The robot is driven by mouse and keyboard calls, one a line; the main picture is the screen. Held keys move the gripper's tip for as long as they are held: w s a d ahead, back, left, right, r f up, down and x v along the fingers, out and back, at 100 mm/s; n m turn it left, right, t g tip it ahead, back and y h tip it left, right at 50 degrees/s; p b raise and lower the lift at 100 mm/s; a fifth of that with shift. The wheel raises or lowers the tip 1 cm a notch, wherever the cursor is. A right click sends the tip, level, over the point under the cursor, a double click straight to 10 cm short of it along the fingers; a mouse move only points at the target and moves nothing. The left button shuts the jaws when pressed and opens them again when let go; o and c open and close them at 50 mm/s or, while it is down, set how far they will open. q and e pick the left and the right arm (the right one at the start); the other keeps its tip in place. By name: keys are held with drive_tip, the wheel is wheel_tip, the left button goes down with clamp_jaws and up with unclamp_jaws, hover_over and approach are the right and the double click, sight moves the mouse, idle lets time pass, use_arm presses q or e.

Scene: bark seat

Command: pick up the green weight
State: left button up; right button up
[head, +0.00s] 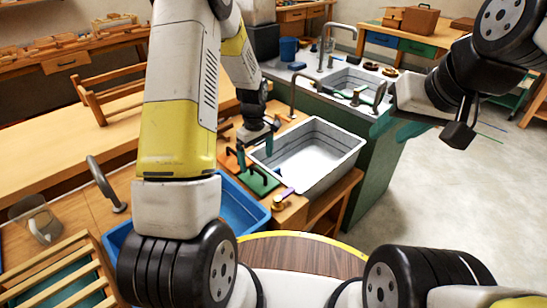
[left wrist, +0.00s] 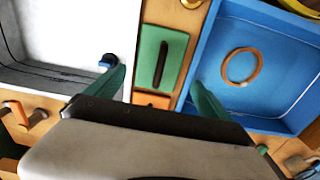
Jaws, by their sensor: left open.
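A green block with a dark bar along its top, which I take for the green weight (head: 266,185), lies on the wooden bench between a grey basin and a blue bin. It also shows in the left wrist view (left wrist: 149,52), upper middle. My left gripper (head: 256,152) is open and empty above it, with teal fingers. In the left wrist view the fingers of the gripper (left wrist: 160,76) stand on either side of the block, apart from it. My right gripper (head: 400,128) is at the right, over the floor beside the counter; its jaw opening is unclear.
The grey basin (head: 345,147) is right of the block, the blue bin (head: 261,219) left of it. An orange ring (left wrist: 241,66) lies in the bin. Orange and brass pieces sit close around the block.

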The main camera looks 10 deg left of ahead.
sight(259, 179)
use_arm(q)
drive_tip(key=f, duration=0.8)
drive_tip(key=shift+d+f, duration=0.2)
drive_tip(key=shift+f, duration=0.15)
drive_tip(key=c, duration=1.7)
wheel_tip(259, 179, up, 10)
drive_tip(key=shift+r, duration=0.1)
drive_tip(key=shift+c, duration=0.2)
